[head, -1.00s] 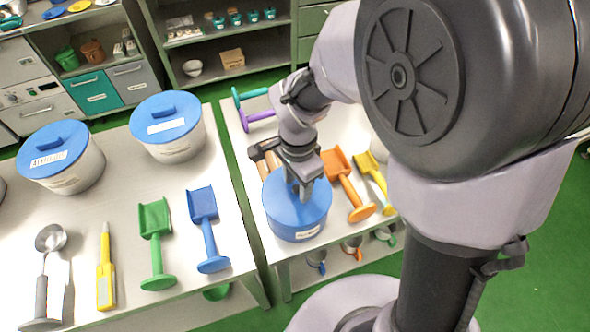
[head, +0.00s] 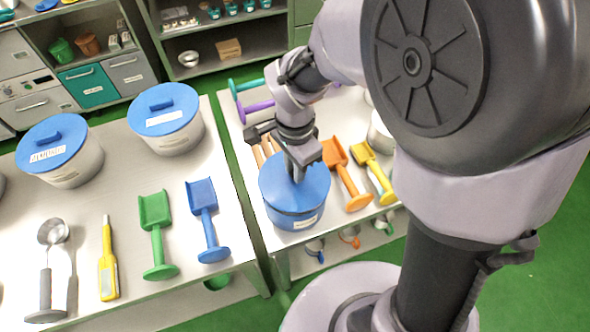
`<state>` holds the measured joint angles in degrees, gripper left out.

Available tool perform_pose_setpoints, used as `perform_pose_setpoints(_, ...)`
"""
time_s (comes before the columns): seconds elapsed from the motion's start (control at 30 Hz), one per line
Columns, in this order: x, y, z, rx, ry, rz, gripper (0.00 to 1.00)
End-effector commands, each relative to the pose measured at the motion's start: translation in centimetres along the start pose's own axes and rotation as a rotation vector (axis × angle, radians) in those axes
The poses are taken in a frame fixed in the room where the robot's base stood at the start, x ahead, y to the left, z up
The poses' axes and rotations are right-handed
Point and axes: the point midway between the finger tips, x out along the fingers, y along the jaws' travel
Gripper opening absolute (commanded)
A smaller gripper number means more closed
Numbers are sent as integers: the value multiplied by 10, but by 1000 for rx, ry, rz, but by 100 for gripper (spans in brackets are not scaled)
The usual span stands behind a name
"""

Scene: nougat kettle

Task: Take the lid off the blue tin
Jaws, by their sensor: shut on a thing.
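The blue tin (head: 296,221) stands upright on the right table, near its front left corner. It is round and blue, with a small pale label low on its front. Its flat blue lid (head: 278,184) covers the top, and I cannot tell whether there is a gap under it. My gripper (head: 298,176) points down at the middle of the lid and is shut on the lid's handle. The fingers and wrist hide most of the handle.
Orange (head: 347,175) and yellow (head: 374,173) scoops lie close right of the tin, and a hammer-like tool (head: 264,140) lies behind it. Two white tubs with blue lids (head: 166,120) stand on the left table (head: 120,180). A narrow gap separates the tables.

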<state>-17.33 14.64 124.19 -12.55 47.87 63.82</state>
Motion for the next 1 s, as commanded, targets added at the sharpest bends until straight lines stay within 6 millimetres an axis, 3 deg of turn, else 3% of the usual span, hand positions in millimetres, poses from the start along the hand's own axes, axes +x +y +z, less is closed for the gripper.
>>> perform_pose_setpoints(0.07, -15, 0, 0, 1, 0, -1, 0)
perform_pose_setpoints(0.17, -15, 18, -2, 1, 0, 0, 0)
perform_pose_setpoints(0.57, -27, 134, -16, 6, 0, -1, 0)
perform_pose_setpoints(0.7, -19, 150, -20, 2, 3, -6, 0)
perform_pose_setpoints(1.0, -41, 159, -20, 0, 1, -2, 0)
